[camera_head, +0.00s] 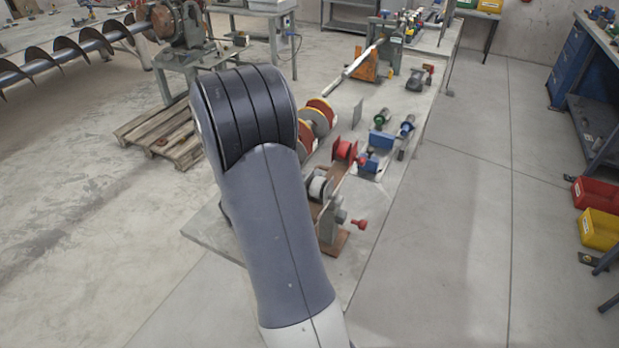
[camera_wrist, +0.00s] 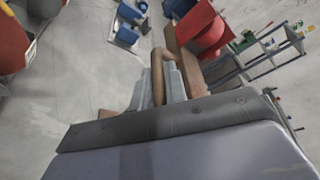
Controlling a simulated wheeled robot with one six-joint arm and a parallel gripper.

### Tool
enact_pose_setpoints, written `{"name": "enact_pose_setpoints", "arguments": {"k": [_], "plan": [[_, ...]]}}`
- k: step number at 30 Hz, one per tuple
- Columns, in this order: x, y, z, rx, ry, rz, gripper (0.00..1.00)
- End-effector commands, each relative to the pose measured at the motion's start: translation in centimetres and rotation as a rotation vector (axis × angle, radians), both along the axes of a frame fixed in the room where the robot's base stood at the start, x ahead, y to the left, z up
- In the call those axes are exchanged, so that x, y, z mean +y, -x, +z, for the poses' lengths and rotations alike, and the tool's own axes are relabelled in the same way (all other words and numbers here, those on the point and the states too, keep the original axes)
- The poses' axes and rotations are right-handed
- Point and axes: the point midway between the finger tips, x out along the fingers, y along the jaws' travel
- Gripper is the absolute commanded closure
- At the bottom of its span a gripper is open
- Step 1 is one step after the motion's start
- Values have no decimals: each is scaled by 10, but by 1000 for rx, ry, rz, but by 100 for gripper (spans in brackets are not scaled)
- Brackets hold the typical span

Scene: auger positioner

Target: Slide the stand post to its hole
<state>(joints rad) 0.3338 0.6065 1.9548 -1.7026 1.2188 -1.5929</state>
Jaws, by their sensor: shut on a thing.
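The stand has a brown base (camera_head: 334,243) at the near end of the grey table, with a grey upright and a red knob (camera_head: 359,224) at its side. In the wrist view my gripper (camera_wrist: 160,88) is shut on a narrow brown piece (camera_wrist: 157,66) between its grey fingers. This looks like part of the stand post, but its lower end is hidden by the gripper body. In the head view my arm hides the gripper and the left part of the stand. The hole is not visible in either view.
Open floor lies right of the table.

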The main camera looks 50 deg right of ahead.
Motion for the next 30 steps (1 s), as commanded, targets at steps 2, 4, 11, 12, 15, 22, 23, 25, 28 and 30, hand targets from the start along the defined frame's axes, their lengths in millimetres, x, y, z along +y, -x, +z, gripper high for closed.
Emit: {"name": "enact_pose_setpoints", "arguments": {"k": [2, 4, 11, 12, 15, 22, 23, 25, 28, 30], "plan": [[-1, -2, 4, -7, 10, 3, 100], [-1, -2, 4, -7, 10, 3, 100], [-1, -2, 2, -5, 8, 2, 78], [0, -2, 2, -4, 7, 2, 78], [0, -1, 1, -3, 5, 2, 78], [14, -2, 4, -4, 5, 5, 78], [19, -3, 5, -4, 5, 5, 78], [30, -3, 7, -3, 5, 7, 78], [48, -4, 12, -6, 5, 9, 78], [61, -4, 14, -6, 5, 8, 78]]}}
